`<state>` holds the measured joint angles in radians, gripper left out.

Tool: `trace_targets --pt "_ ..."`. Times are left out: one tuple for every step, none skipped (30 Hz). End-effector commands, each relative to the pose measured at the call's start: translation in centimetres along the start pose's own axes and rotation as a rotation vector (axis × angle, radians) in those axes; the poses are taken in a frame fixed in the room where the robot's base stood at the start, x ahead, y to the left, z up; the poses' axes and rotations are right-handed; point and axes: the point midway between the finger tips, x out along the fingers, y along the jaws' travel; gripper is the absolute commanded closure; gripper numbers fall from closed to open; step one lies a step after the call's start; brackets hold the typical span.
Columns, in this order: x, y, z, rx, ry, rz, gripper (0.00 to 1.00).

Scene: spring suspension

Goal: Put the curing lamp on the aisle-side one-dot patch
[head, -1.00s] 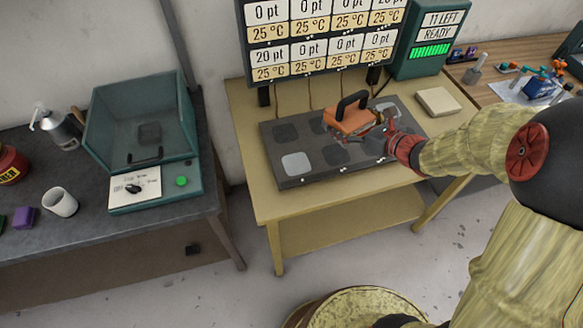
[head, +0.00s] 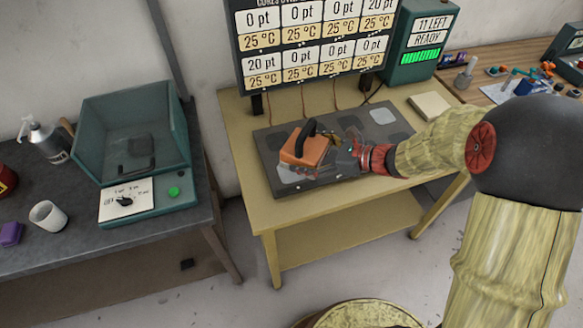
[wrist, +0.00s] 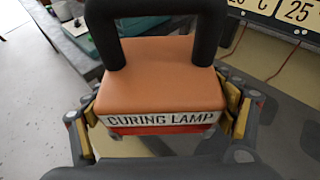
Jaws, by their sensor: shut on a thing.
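The curing lamp (head: 304,148) is an orange block with a black handle. It shows close up in the wrist view (wrist: 155,75), with its "CURING LAMP" label facing the camera. My gripper (head: 345,155) is shut on it, with a finger at each side in the wrist view. The lamp is over the front-left part of a dark grey board (head: 262,142) and partly hides a pale patch (head: 290,176) there. I cannot tell whether it touches the board. Another pale patch (head: 382,115) is at the back right; other patches are dark. Dot marks are too small to read.
A display panel (head: 310,50) with point and temperature readings stands behind the board. A green box (head: 420,38) reading "11 LEFT READY" is beside it. A beige pad (head: 430,106) lies right of the board. A teal machine (head: 135,140) stands on the left bench.

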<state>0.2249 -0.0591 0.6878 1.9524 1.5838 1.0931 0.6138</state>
Motion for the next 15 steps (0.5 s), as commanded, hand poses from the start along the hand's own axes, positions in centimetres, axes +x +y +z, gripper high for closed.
trace_targets --pt "1.2 0.0 -0.8 0.001 -0.001 0.003 0.63" --pt "1.8 0.0 -1.1 0.001 -0.001 0.004 0.63" --pt "2.5 -0.1 -1.5 0.001 -0.002 0.003 0.63" --pt "3.0 -0.2 -1.8 -0.001 -0.001 0.003 0.63" --pt "3.5 -0.2 -2.0 -0.001 -0.001 0.002 0.63" --pt "4.0 -0.3 -2.3 0.0 -0.002 0.001 0.63" --pt "4.4 -0.3 -2.5 0.0 -0.001 0.001 0.63" --pt "4.7 -0.3 -2.6 0.0 -0.001 0.001 0.63" --pt "5.0 -0.4 -2.7 0.0 -0.002 0.0 0.63" --pt "5.2 -0.4 -2.8 -0.001 -0.002 0.0 0.63" --pt "5.3 -0.5 -2.8 -0.002 -0.003 -0.001 0.63" --pt "5.4 -0.5 -2.8 -0.002 -0.003 -0.001 0.63" --pt "5.5 -0.5 -2.9 -0.002 -0.003 -0.002 0.63" --pt "5.7 -0.5 -2.9 -0.002 -0.003 -0.001 0.63" --pt "5.9 -0.5 -3.1 -0.002 -0.003 -0.001 0.63"
